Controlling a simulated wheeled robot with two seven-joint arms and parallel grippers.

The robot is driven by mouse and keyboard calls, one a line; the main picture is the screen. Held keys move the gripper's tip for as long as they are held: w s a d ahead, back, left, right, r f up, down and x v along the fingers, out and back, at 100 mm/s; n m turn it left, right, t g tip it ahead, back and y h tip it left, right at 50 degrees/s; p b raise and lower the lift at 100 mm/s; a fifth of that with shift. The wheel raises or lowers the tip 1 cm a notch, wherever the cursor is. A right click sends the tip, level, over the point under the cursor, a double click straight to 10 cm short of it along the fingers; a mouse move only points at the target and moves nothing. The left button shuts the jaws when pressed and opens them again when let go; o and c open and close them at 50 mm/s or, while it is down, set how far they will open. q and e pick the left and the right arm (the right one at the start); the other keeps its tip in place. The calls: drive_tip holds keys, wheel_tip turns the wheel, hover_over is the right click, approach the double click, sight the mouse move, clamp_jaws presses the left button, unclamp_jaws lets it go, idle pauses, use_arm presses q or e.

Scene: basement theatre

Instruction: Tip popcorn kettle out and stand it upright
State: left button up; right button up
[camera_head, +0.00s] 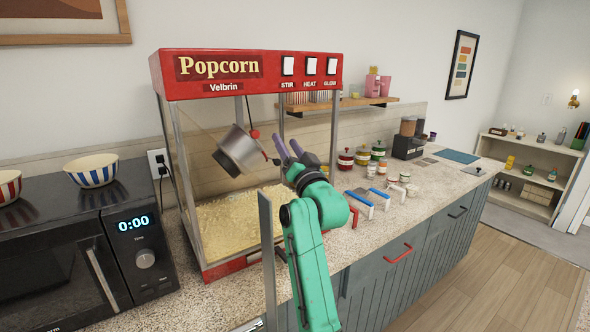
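The popcorn kettle (241,149) is a silver metal pot hanging inside the red popcorn machine (249,73). It is tilted, not upright. Popcorn (235,222) covers the machine floor below. My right gripper (283,147), with purple fingers on a green arm, is just right of the kettle handle. Its two fingers show apart with a gap between them, and I see nothing held in it. My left gripper is out of view.
A grey upright panel edge (267,255) stands at the machine's front, close to my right arm. A microwave (75,255) with striped bowls (92,170) is at left. Jars (363,155) and blue-handled scoops (375,197) are on the counter at right.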

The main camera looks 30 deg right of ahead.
drive_tip(key=b+v, duration=0.1)
drive_tip(key=v, duration=0.5)
drive_tip(key=shift+s+a+b, duration=0.3)
drive_tip(key=shift+b, duration=0.1)
drive_tip(key=shift+d+f, duration=0.1)
drive_tip(key=shift+f, duration=0.05)
